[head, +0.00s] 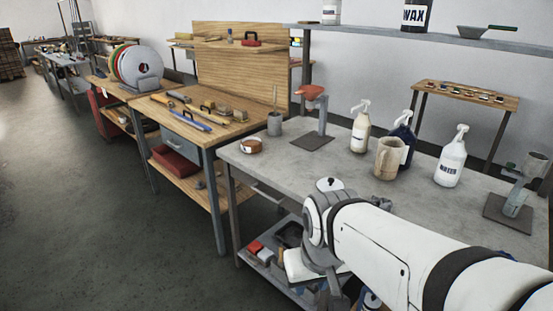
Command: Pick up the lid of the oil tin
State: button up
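A low round copper-brown tin with a pale label (250,146) sits near the left end of the grey worktop. I cannot read its label, so I cannot tell whether it is the oil tin, and no separate lid can be made out on it. My white arm reaches in from the lower right and bends down at the worktop's front edge. The end of the arm with my gripper (338,297) is low at the bottom of the picture, apart from the tin, and mostly hidden. Its fingers cannot be made out.
The grey worktop (290,165) also holds a grey cup (274,123), a stand with an orange-red top (311,93), several spray bottles, a beige jug (389,158) and another stand (515,200). A wooden bench (160,112) with tools stands left. Open floor (70,200) lies at far left.

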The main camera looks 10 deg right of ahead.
aim_at(327, 184)
jog(key=z, duration=0.1)
jog(key=k, duration=0.35)
jog(key=u, duration=0.4)
jog(key=i, duration=1.35)
jog(key=z, duration=0.7)
jog(key=i, duration=0.55)
jog(key=z, duration=0.35)
